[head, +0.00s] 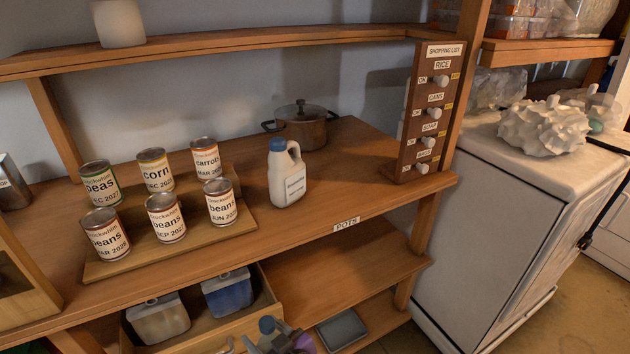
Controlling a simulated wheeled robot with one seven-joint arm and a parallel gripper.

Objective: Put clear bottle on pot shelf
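A white, opaque jug (287,180) with a blue-grey cap, a side handle and a label stands upright on the wooden counter (320,207). A POTS label (346,224) is on the counter's front edge, and a brown lidded pot (303,128) stands behind the jug. Below the counter is an open, bare shelf (335,262). Two squarish containers, one pale and translucent (158,322) and one blue (228,296), sit in a drawer. I cannot tell which is the clear bottle. I see no clear part of my gripper.
Several labelled cans stand on a stepped wooden riser (190,242) at the left. A shopping-list board (424,115) with knobs stands at the counter's right end. Grey and purple items (283,341), partly cut off, show at the bottom edge. A white appliance (495,210) is at the right.

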